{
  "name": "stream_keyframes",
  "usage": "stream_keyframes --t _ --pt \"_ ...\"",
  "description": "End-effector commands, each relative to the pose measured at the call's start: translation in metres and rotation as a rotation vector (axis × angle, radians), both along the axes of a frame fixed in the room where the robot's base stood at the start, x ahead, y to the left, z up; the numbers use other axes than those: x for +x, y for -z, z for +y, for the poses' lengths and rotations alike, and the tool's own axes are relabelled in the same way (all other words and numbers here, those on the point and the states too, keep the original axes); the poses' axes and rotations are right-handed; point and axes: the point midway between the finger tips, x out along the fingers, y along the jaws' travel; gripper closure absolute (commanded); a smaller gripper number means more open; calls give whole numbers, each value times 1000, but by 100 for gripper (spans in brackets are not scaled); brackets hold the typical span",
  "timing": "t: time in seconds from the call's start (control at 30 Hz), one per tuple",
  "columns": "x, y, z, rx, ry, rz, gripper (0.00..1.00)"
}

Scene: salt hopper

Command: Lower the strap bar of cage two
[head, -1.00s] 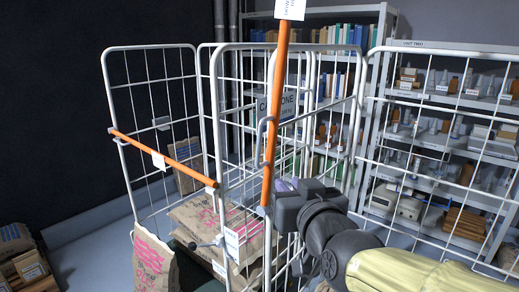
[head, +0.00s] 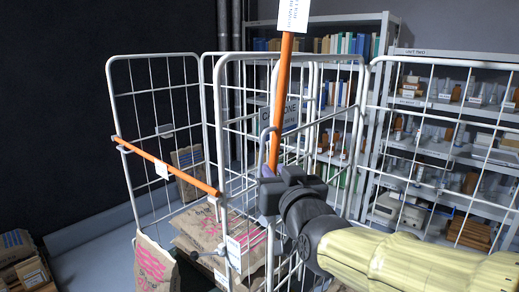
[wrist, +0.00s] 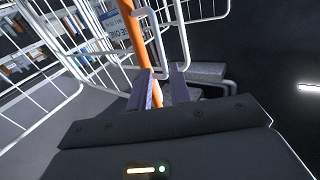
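An upright orange strap bar (head: 285,90) stands raised in the head view, with a white tag (head: 291,14) at its top. A second orange bar (head: 180,172) lies slanted across the open front of the left cage. A sign (head: 291,112), partly hidden by the upright bar, reads "C... ONE"; no cage two label is legible. My gripper (head: 266,172) is at the lower part of the upright bar. In the wrist view, my gripper's purple fingers (wrist: 160,88) are apart, with the orange bar (wrist: 132,30) between them and a gap towards the right finger.
White wire cage panels (head: 415,130) stand close around my arm. Printed sacks (head: 205,228) lie inside the left cage, and another sack (head: 153,265) stands at its front. Loaded shelves (head: 440,105) are behind. A crate of sacks (head: 22,265) is at the lower left.

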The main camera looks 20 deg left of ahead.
Motion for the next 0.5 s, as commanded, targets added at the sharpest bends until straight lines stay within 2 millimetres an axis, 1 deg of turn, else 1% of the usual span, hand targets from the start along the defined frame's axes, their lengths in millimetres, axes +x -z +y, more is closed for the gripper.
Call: stream_keyframes --t 0.03,0.5 --pt "6 -1 5 -4 -1 0 80" --pt "64 -2 43 -2 0 0 80"
